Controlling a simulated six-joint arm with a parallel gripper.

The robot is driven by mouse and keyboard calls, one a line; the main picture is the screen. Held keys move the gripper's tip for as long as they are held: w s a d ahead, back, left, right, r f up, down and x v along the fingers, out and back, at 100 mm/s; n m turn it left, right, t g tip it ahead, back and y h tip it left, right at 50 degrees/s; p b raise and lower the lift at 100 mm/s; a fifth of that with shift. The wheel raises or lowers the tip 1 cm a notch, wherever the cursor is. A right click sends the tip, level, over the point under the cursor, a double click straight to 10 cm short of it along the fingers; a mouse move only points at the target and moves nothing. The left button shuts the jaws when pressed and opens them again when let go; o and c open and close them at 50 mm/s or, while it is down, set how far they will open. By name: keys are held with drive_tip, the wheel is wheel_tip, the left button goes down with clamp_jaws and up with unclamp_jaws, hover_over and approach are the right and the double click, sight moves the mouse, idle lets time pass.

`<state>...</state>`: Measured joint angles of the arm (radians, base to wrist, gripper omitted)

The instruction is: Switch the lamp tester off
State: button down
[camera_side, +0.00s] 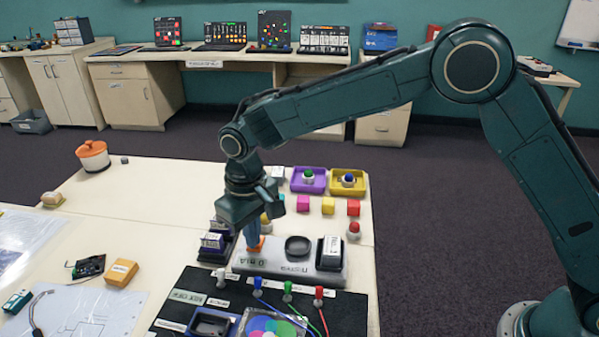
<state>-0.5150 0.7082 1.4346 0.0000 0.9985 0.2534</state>
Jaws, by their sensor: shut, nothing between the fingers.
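A pale grey unit (285,267) with small labels on its front sits on the table. It carries a dark round socket or dish (297,246) in the middle and a black block with a white label (330,253) at its right end. I cannot read a name that marks it as the lamp tester. My gripper (252,241) points down over the unit's left end, shut and empty. An orange piece (254,247) shows right at the fingertips; whether it is a switch, and whether the fingers touch it, I cannot tell. No on or off state is readable.
A black panel (190,312) with blue, green and red plugs lies in front. Dark labelled blocks (212,243) stand close left. Purple (308,186) and yellow (347,188) trays and small coloured cubes lie behind. The table is clear towards the orange-lidded pot (93,157).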

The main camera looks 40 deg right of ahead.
drive_tip(key=shift+f, duration=0.25)
idle(0.4)
drive_tip(key=shift+r, duration=3.5)
